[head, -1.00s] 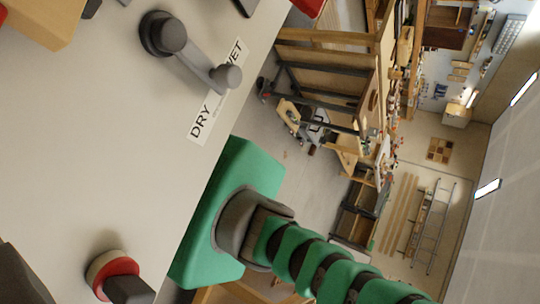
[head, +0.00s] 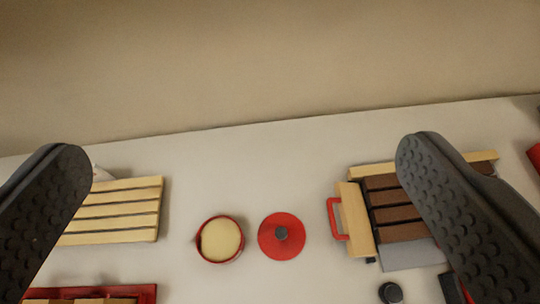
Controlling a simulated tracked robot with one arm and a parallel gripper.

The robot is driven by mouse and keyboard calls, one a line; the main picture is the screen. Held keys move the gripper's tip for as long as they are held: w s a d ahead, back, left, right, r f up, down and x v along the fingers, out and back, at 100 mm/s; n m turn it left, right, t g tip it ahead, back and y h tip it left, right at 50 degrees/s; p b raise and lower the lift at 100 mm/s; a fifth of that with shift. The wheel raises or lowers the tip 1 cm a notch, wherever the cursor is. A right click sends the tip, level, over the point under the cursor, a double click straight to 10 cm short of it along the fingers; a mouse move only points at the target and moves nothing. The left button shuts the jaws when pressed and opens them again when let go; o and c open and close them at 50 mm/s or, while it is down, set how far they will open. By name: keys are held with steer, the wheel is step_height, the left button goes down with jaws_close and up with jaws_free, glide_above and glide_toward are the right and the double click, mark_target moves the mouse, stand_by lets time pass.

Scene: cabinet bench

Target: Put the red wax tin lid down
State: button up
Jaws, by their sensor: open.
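The red wax tin lid (head: 281,236) is a flat red disc with a dark knob in its middle. It lies on the pale bench top, just right of the open wax tin (head: 220,240), with a small gap between them. The tin has a red rim and pale yellow wax inside. My gripper (head: 250,185) is open and empty, its two dark studded fingers wide apart at the left and right of the view. The lid and tin show between the fingers, apart from both.
A slatted pale wooden rack (head: 112,210) stands at the left. A wooden box with brown slats (head: 395,207) and a red handle (head: 335,219) stands at the right. A red tray (head: 147,292) shows at the lower left. A small black knob (head: 390,293) is at the lower right. The bench behind the lid is clear.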

steer(key=s+d+r+n+t, duration=0.1)
steer(key=s+r+t, duration=0.1)
steer(key=s+r, duration=0.2)
steer(key=shift+d+r, duration=0.2)
steer(key=shift+r, duration=0.3)
